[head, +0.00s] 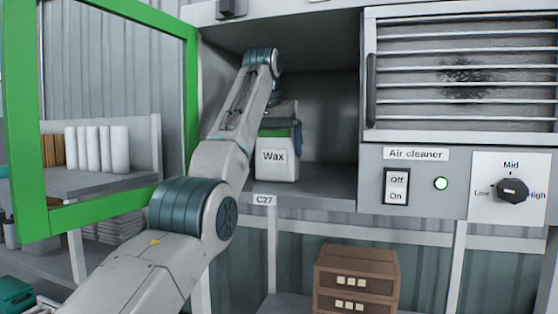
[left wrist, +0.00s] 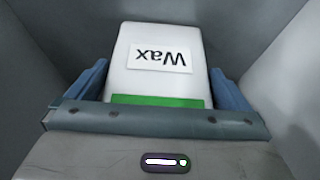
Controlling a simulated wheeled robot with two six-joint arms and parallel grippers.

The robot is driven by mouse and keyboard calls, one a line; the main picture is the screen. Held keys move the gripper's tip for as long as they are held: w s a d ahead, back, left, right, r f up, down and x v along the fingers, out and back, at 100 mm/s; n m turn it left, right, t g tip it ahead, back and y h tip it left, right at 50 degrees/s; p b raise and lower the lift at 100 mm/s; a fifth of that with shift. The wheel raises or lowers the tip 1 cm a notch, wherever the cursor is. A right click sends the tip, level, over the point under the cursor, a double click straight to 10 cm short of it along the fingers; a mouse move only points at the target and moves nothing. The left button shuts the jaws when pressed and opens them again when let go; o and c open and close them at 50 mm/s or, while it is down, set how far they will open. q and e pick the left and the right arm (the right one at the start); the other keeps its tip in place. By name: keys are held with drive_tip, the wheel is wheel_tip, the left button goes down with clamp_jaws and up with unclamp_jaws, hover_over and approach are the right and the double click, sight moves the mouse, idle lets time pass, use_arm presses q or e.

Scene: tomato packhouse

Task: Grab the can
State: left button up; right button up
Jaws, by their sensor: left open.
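The can is a white container labelled "Wax" with a green band near its top (head: 279,170). It stands upright on the shelf of the open cabinet. My left arm reaches into the cabinet, and my left gripper (head: 284,128) is at the top of the can, partly hidden behind my arm. In the left wrist view the can (left wrist: 157,84) lies between the two blue fingers of the left gripper (left wrist: 160,86). The fingers are open, one on each side of it; I cannot tell whether they touch it. My right gripper is not in view.
The cabinet shelf (head: 326,183) has grey walls close around the can. A green-framed door (head: 192,95) stands open at left. The air cleaner panel (head: 428,203), with switch and knob, is at right. A brown drawer box (head: 357,262) stands below.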

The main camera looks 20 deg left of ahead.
use_arm(q)
drive_tip(key=shift+s+r, duration=0.15)
drive_tip(key=shift+s, duration=0.2)
drive_tip(key=shift+s+r, duration=0.1)
drive_tip(key=shift+s, duration=0.15)
drive_tip(key=shift+c, duration=0.7)
drive_tip(key=shift+w, duration=0.1)
drive_tip(key=c, duration=0.7)
drive_tip(key=shift+r, duration=0.1)
drive_tip(key=c, duration=0.6)
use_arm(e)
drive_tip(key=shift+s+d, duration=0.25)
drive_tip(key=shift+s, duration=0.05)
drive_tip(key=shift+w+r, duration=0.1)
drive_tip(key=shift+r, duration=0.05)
